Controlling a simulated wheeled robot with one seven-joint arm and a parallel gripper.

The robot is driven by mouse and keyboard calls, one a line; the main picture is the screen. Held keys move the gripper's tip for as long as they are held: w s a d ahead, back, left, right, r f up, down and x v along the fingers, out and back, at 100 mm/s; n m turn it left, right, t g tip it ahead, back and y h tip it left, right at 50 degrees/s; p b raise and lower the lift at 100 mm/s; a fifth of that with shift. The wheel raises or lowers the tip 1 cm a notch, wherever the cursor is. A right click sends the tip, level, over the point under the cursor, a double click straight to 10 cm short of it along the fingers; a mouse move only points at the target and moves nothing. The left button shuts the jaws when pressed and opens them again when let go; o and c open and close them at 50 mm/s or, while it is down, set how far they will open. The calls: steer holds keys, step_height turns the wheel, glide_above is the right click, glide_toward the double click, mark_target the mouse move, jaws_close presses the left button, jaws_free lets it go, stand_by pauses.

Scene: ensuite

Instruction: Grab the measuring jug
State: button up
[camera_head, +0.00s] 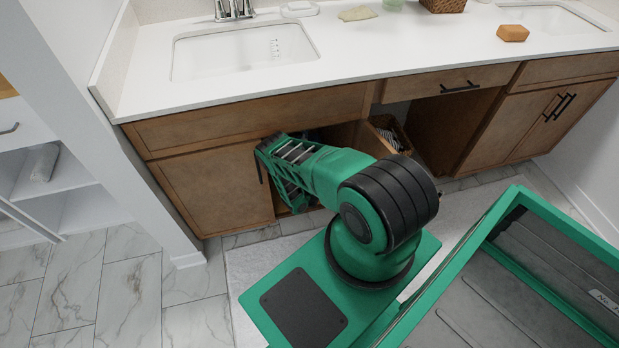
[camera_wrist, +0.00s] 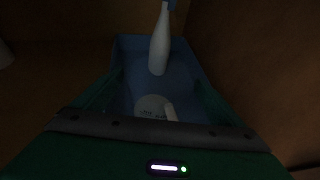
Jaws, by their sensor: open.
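In the wrist view, a pale rounded object with faint dark markings and a light handle-like part, probably the measuring jug (camera_wrist: 150,104), sits low in the near part of a blue bin (camera_wrist: 133,42). Its lower part is hidden by my gripper's body. My gripper (camera_wrist: 158,84) is open, with one dark green finger on each side of it. I cannot tell whether the fingers touch it. In the head view, my arm reaches into the open cabinet under the left sink, and the gripper and jug are hidden there.
A white bottle (camera_wrist: 159,45) with a blue top stands in the bin beyond the jug. Cabinet walls (camera_wrist: 235,60) close in on the right, in dim light. The countertop (camera_head: 400,48) lies above the opening.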

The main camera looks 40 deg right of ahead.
steer(key=shift+w, duration=0.1)
steer(key=shift+c, duration=0.4)
steer(key=shift+d, duration=0.1)
steer(key=c, duration=1.5)
steer(key=shift+c, duration=0.3)
steer(key=shift+r, duration=0.1)
